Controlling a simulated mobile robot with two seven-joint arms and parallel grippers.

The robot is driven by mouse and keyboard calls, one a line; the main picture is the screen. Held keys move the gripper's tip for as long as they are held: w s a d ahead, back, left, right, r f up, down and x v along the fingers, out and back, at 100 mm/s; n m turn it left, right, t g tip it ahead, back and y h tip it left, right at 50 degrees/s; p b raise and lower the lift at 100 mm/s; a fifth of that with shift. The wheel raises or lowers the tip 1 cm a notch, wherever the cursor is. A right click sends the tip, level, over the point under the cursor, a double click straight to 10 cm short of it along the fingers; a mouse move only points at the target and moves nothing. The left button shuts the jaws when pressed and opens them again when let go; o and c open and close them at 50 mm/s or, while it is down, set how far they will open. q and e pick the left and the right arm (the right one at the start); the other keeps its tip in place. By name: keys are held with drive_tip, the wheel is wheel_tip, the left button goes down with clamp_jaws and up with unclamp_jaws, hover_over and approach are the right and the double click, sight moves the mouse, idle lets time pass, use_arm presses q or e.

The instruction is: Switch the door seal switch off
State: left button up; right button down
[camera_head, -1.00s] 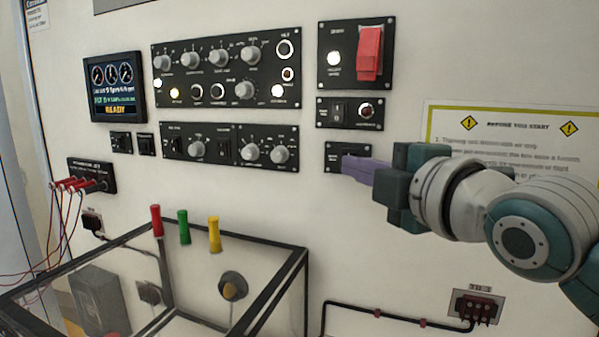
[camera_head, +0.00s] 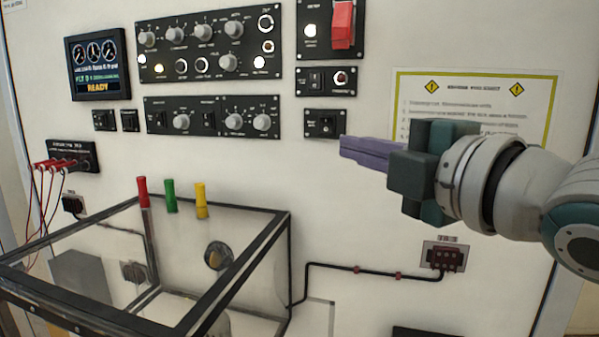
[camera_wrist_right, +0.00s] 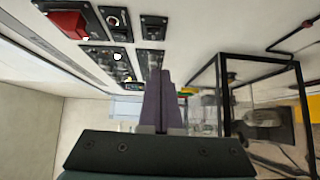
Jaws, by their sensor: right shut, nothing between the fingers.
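A small black panel with a single dark switch (camera_head: 326,124) is on the white wall, under the panel with a rocker and a light. Its label is too blurred to read, so I cannot confirm it as the door seal switch, nor tell its position. The same panel shows in the wrist view (camera_wrist_right: 153,28). My right gripper (camera_head: 343,147) has its purple fingers shut and empty, just below and right of this panel, apparently clear of it. Its fingers also show in the wrist view (camera_wrist_right: 160,78). My left gripper is not in view.
Above are a red switch (camera_head: 342,24) and a rocker panel (camera_head: 327,81). Knob panels (camera_head: 213,118) lie to the left. A clear black-framed box (camera_head: 289,262) with coloured handles stands below left. A notice (camera_head: 476,99) hangs behind my right arm. Bare wall lies below the switch.

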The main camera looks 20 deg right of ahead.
drive_tip(key=shift+s+d+f+b, duration=0.1)
drive_tip(key=shift+s+d+b, duration=0.15)
drive_tip(key=shift+s, duration=0.75)
drive_tip(key=shift+s+d+b, duration=0.1)
drive_tip(key=shift+s+b, duration=0.15)
drive_tip(key=shift+s, duration=0.75)
drive_tip(key=shift+f, duration=0.1)
drive_tip(key=s+f+m+g+h, duration=0.2)
drive_tip(key=s+f+m+g, duration=0.4)
drive_tip(key=f, duration=0.4)
drive_tip(key=s+f+m+g+h, duration=0.1)
drive_tip(key=s+f+m+g, duration=0.2)
drive_tip(key=s+f+m, duration=0.5)
drive_tip(key=s+f+m+g, duration=0.4)
drive_tip(key=s+f+g, duration=0.15)
drive_tip(key=s, duration=0.45)
wheel_tip(320, 180, up, 19)
drive_tip(key=w+p, duration=0.1)
drive_tip(key=p, duration=1.7)
drive_tip(key=shift+a+t+p, duration=0.3)
drive_tip(key=shift+t, duration=0.05)
drive_tip(key=shift+w+f, duration=0.1)
drive_tip(key=shift+f, duration=0.05)
